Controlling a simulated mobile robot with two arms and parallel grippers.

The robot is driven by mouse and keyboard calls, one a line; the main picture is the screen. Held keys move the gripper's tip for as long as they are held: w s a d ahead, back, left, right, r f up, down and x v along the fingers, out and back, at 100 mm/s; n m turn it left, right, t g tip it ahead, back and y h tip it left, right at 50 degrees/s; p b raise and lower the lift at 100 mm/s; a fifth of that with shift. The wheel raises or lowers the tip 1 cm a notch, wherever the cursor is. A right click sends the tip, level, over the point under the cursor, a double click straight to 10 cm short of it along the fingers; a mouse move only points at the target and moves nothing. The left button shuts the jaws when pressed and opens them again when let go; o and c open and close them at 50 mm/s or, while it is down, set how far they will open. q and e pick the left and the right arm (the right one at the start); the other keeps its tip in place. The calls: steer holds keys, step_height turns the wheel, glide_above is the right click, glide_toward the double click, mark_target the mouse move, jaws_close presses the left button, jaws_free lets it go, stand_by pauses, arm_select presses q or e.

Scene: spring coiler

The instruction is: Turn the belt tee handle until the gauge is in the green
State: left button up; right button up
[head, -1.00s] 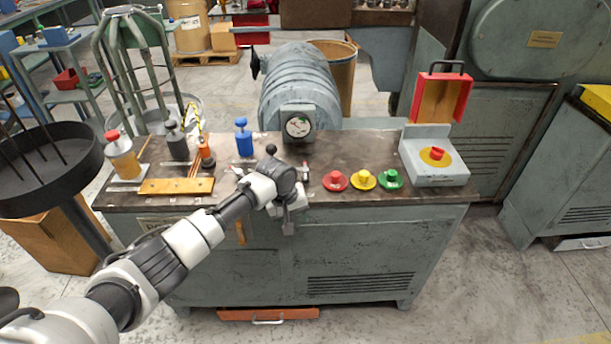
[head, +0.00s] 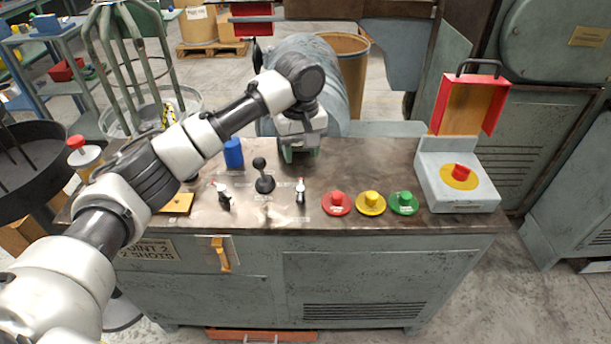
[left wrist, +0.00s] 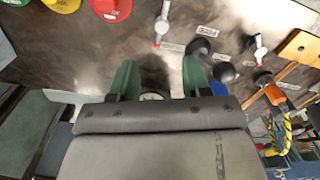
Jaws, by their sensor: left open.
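A black handle (head: 257,55) sticks out at the left side of the grey-green drum-shaped housing (head: 343,85) behind the bench; it looks like the tee handle, but its shape is unclear. My left gripper (head: 300,154) points down over the back of the bench, in front of the housing, with its green fingers apart and nothing seen held. The gripper and wrist cover the gauge in the head view, so its needle cannot be read. In the left wrist view the open fingers (left wrist: 159,78) flank a small pale round edge, mostly hidden. My right gripper is not in view.
The bench top (head: 400,165) holds a black ball-knob lever (head: 264,175), two small switches, red (head: 336,203), yellow (head: 371,202) and green (head: 404,202) buttons, and a red stop button (head: 462,172) under a raised red cover (head: 495,105). A blue bottle (head: 233,153) stands near my left arm.

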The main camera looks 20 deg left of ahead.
arm_select(q)
glide_above(300, 188)
step_height(300, 188, down, 6)
steer(key=shift+r, duration=0.2)
step_height(300, 188, down, 4)
steer(key=shift+r, duration=0.1)
steer(key=shift+f, duration=0.5)
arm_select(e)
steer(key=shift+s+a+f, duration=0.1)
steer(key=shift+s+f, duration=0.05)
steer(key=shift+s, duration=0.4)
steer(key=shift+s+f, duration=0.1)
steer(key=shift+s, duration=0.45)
arm_select(q)
jaws_close()
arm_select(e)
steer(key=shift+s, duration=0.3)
